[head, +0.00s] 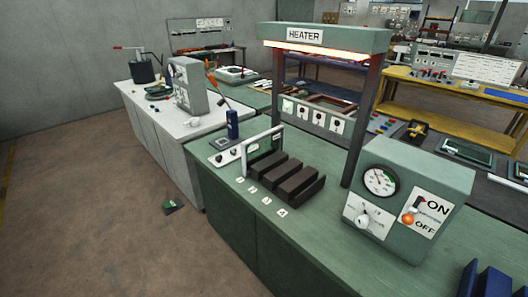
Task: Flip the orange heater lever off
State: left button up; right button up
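The heater (325,42) is a green overhead frame with a "HEATER" sign, and a bar under it glows orange. A green control box (413,180) stands to its right on the green bench. The lever's orange ball knob (408,219) sits on a white ON/OFF plate (426,214) on the box front. The knob is at the plate's left side; the lever's exact angle is too small to tell. A round gauge (380,181) and a white dial (364,218) are left of the plate. Neither of my grippers is in view.
Dark slotted blocks (287,179) and a white upright handle (262,143) stand on the bench left of the box. A dark blue object (485,281) is at the lower right edge. Brown floor (90,215) is open at left, with a small dark green object (172,206) on it.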

aim_at(408, 219)
jog(key=z, duration=1.35)
